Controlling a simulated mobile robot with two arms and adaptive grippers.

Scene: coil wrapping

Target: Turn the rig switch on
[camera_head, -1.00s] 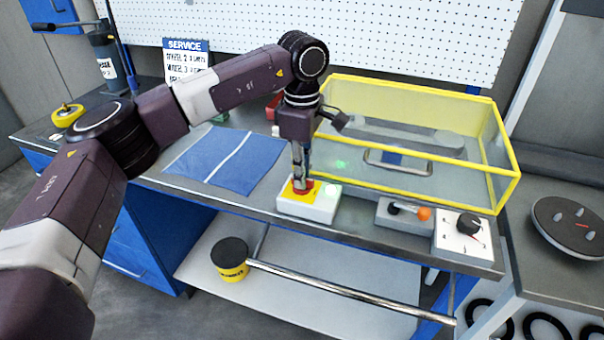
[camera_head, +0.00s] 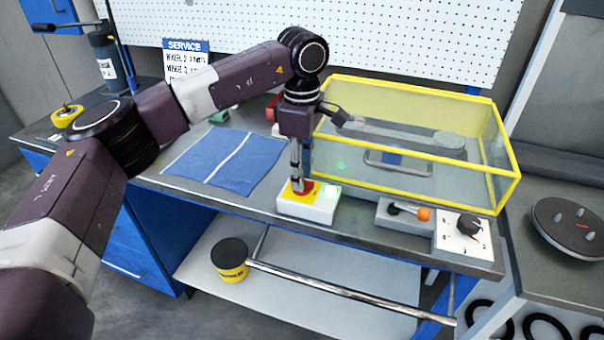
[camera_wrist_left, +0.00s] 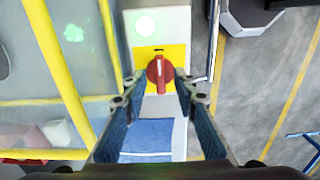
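The rig switch is a red rotary knob (camera_head: 305,187) on a yellow plate, on top of a white box (camera_head: 309,209) at the bench's front edge. In the left wrist view the knob (camera_wrist_left: 160,74) has its handle roughly upright in the picture. A round lamp (camera_wrist_left: 145,25) beside it glows pale green. My left gripper (camera_head: 297,183) points down at the switch. In the left wrist view its two fingers (camera_wrist_left: 157,90) are apart, one on each side of the knob, with visible gaps; it holds nothing. My right gripper is not in view.
A yellow-framed clear guard box (camera_head: 415,160) stands just behind the switch box. A lever with an orange knob (camera_head: 424,214) and a black dial (camera_head: 468,224) are to its right. A blue cloth (camera_head: 225,160) lies left. A rail (camera_head: 330,290) runs below the bench edge.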

